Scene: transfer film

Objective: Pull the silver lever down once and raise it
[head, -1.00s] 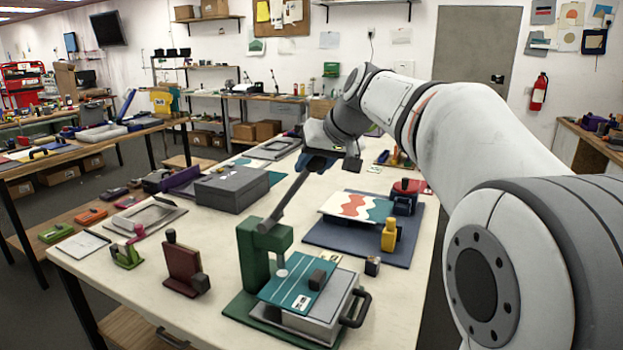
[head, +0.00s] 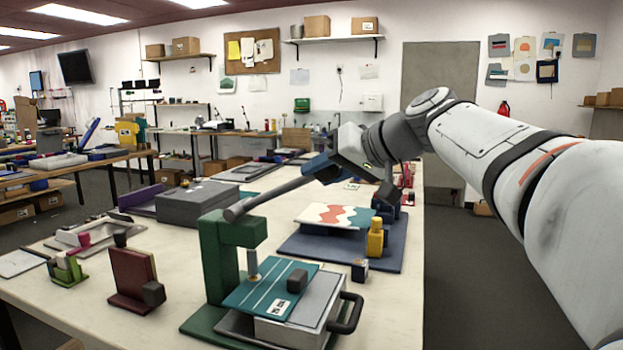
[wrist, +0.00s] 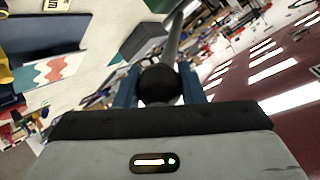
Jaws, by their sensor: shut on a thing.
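The silver lever (head: 268,196) is a grey bar rising at a slant, up to the right, from the top of a green press (head: 218,255). My gripper (head: 322,168) is at the lever's upper end, with blue fingers. In the wrist view the black round knob (wrist: 160,85) sits between the two fingers, and my gripper (wrist: 158,88) is shut on it. The lever (wrist: 175,40) runs away from the knob there. The press's short plunger (head: 253,266) is over a teal striped plate (head: 262,291) on a grey block with a black handle.
A dark red block (head: 133,274) stands left of the press. A grey box (head: 198,203) is behind it. A blue board (head: 300,248) with a yellow bottle-shaped piece (head: 376,238) and patterned sheet lies to the right. Bare tabletop (head: 390,300) shows at front right.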

